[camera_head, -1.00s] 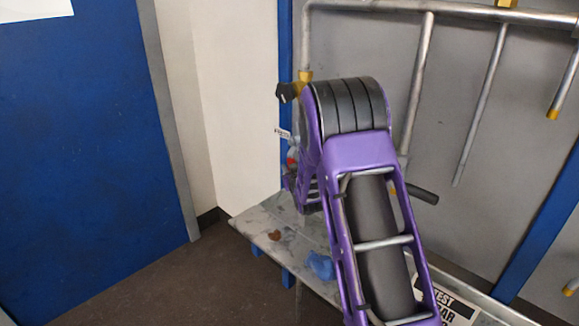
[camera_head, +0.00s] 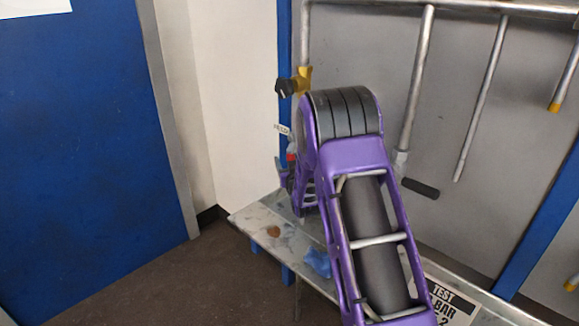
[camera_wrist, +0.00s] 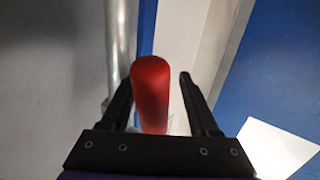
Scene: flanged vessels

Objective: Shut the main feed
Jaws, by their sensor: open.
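A red rounded handle (camera_wrist: 151,90) stands between the two black fingers of my gripper (camera_wrist: 157,84) in the wrist view. The fingers are apart, with a gap on the right and a narrower one on the left. In the head view a small red part (camera_head: 291,157) shows left of my purple arm, under a pale tag (camera_head: 282,129) too small to read. My arm hides most of the gripper there. A yellow fitting with a black handle (camera_head: 287,87) sits above on the upright pipe. Which part is the main feed, I cannot tell.
Another black handle (camera_head: 420,188) sticks out at the foot of a grey pipe (camera_head: 417,80) right of my arm. A grey bench (camera_head: 252,222) with a blue cloth-like lump (camera_head: 317,262) lies below. A blue door (camera_head: 80,160) stands left, with clear floor before it.

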